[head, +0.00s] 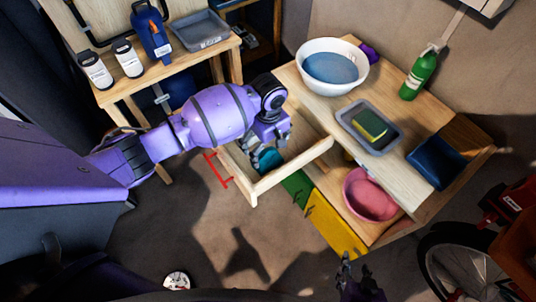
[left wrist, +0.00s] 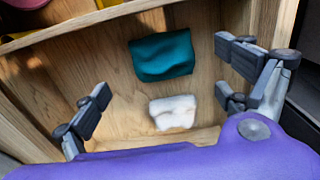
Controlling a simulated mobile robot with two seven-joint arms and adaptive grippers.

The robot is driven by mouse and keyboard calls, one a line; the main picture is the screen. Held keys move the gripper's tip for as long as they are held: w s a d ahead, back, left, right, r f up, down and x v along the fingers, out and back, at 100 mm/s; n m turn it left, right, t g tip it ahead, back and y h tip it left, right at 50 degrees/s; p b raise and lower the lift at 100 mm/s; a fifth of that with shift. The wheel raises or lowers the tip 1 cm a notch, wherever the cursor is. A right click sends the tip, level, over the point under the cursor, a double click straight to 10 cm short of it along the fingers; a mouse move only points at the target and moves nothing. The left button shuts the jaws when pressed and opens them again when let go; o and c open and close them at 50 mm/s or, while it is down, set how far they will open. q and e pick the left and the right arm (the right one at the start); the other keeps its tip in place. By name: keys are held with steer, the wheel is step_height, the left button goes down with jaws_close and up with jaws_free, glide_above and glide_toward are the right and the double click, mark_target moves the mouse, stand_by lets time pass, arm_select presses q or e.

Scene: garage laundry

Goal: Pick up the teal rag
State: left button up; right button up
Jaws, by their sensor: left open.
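The teal rag (left wrist: 162,56) lies folded on the floor of an open wooden drawer (left wrist: 112,130). A white cloth (left wrist: 174,113) lies beside it in the left wrist view. In the head view, part of the teal rag (head: 269,160) shows in the drawer (head: 295,170), partly covered by my left gripper. My left gripper (head: 262,150) points down over the drawer. In the left wrist view, my left gripper (left wrist: 163,82) is open and empty, its fingers spread either side of the rag and the cloth. My right gripper (head: 358,278) is at the bottom of the head view, its fingers unclear.
The drawer has a red handle (head: 217,170) and raised walls. The counter holds a white basin (head: 331,68), a grey tray (head: 370,125) with a sponge, and a green bottle (head: 419,75). A pink bowl (head: 370,195) sits below. A bicycle wheel (head: 462,262) stands lower right.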

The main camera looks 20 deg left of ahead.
mark_target(268, 154)
arm_select(q)
steer(key=f, duration=0.5)
steer(key=shift+s+a, duration=0.1)
steer(key=shift+s, duration=0.1)
steer(key=shift+f, duration=0.2)
steer(key=c, duration=1.2)
steer(key=shift+r, duration=0.1)
steer(key=shift+c, duration=0.2)
arm_select(e)
steer(key=shift+s+d+f, duration=0.2)
steer(key=shift+s+f, duration=0.1)
steer(key=shift+f, duration=0.05)
